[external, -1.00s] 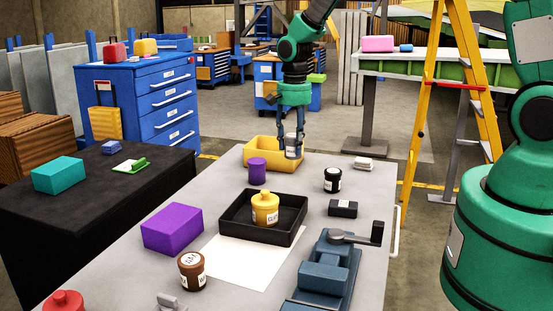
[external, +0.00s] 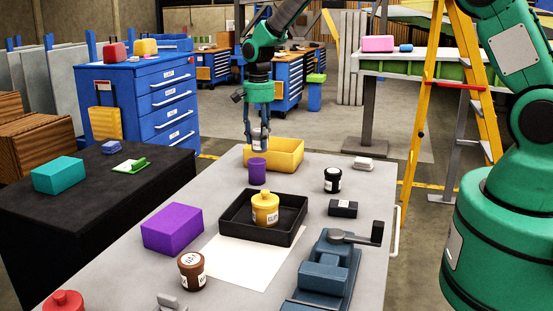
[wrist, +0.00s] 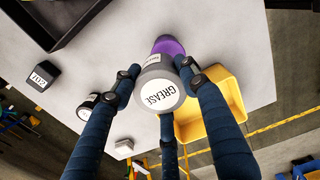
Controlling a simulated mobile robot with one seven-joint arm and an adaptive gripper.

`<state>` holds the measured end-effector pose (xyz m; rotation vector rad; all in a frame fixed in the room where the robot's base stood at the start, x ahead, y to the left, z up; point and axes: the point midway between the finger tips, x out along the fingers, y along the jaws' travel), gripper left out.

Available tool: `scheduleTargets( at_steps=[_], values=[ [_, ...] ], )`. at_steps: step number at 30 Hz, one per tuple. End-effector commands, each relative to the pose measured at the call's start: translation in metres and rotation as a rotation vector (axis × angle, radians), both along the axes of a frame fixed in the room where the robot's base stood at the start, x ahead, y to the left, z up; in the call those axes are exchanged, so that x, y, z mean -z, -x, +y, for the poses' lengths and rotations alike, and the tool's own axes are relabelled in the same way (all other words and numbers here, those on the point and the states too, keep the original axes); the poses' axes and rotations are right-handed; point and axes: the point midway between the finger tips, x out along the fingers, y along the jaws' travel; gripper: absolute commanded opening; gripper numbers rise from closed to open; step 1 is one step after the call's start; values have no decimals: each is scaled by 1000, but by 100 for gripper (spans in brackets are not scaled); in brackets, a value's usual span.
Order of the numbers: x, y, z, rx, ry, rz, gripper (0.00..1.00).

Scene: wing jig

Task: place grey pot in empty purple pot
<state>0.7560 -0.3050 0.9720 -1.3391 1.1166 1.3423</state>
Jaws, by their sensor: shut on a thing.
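My gripper (external: 257,138) is shut on the grey pot (external: 260,143), with its fingers pointing down. In the wrist view the grey pot (wrist: 160,93) shows its round lid marked GREASE between the dark fingers of my gripper (wrist: 162,82). The purple pot (external: 257,172) stands upright on the grey table. The grey pot is above it and slightly behind it in the external view, apart from it. In the wrist view the purple pot (wrist: 168,45) shows partly behind the grey pot; its inside is hidden.
A yellow bin (external: 287,153) stands close behind the purple pot. A black tray (external: 231,221) holding a yellow pot (external: 265,211) is in front of it. A black jar (external: 332,180) and a purple block (external: 172,228) stand farther off.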

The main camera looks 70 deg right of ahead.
Motion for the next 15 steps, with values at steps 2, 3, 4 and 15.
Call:
scheduleTargets(
  at_steps=[2,3,4,15],
  values=[
    [1,-7,-3,0,0,0,13],
    [1,-10,-4,0,0,0,13],
    [2,-11,-4,0,0,0,13],
    [1,-14,-6,0,0,0,13]
  ],
)
